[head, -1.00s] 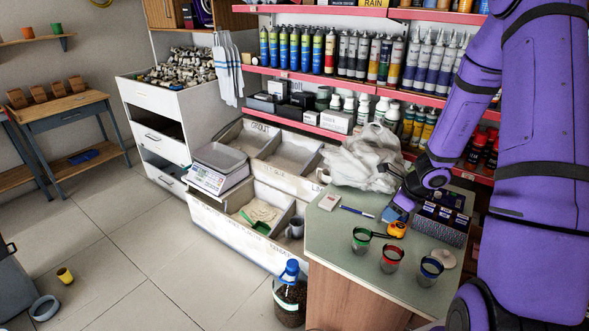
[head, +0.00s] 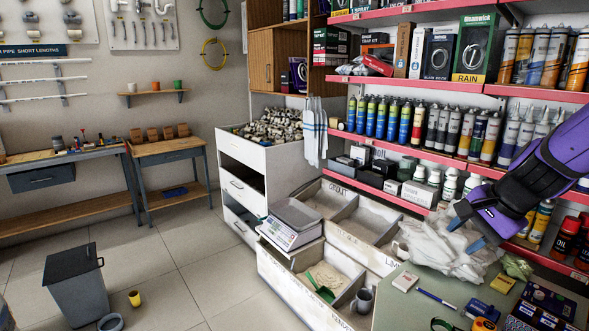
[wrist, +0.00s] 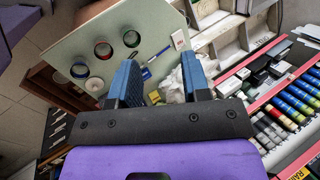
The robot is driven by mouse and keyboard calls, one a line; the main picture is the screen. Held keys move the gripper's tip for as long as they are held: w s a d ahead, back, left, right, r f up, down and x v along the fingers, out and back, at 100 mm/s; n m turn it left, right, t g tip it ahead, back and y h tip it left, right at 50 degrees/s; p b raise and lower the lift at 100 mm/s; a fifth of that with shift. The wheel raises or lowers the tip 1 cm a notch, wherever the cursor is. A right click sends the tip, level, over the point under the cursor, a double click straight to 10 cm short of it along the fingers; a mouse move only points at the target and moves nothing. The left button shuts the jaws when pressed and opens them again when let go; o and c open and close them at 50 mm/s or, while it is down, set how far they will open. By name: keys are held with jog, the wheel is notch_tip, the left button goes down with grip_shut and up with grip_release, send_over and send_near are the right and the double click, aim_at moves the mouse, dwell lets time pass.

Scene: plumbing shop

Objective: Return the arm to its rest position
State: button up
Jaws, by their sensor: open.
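My purple arm comes in from the right edge of the head view. My gripper (head: 467,234) has two blue fingers set apart with nothing between them. It is in the air in front of the red-edged shelves, above the crumpled white plastic bag (head: 440,247). In the wrist view my gripper (wrist: 160,72) is also open and empty, its fingers pointing toward the green-topped counter (wrist: 75,43) and the bag (wrist: 172,86). The rest of my arm is mostly outside the head view.
Shelves of tubes and bottles (head: 440,130) stand close behind my gripper. Bins with a scale (head: 290,225) are left of the counter. Open floor (head: 180,285) lies further left.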

jog(key=s+a+r+n+h, duration=0.1)
jog(key=s+r+n, duration=0.4)
jog(key=s, duration=0.4)
jog(key=s+a+r+n+t+h, duration=0.1)
jog(key=s+r+n+h, duration=0.1)
jog(key=s+r+n, duration=0.4)
jog(key=s+n, duration=0.1)
jog(key=s, duration=0.1)
jog(key=shift+s+a+r, duration=0.2)
jog(key=shift+s+a, duration=0.05)
jog(key=shift+s, duration=0.1)
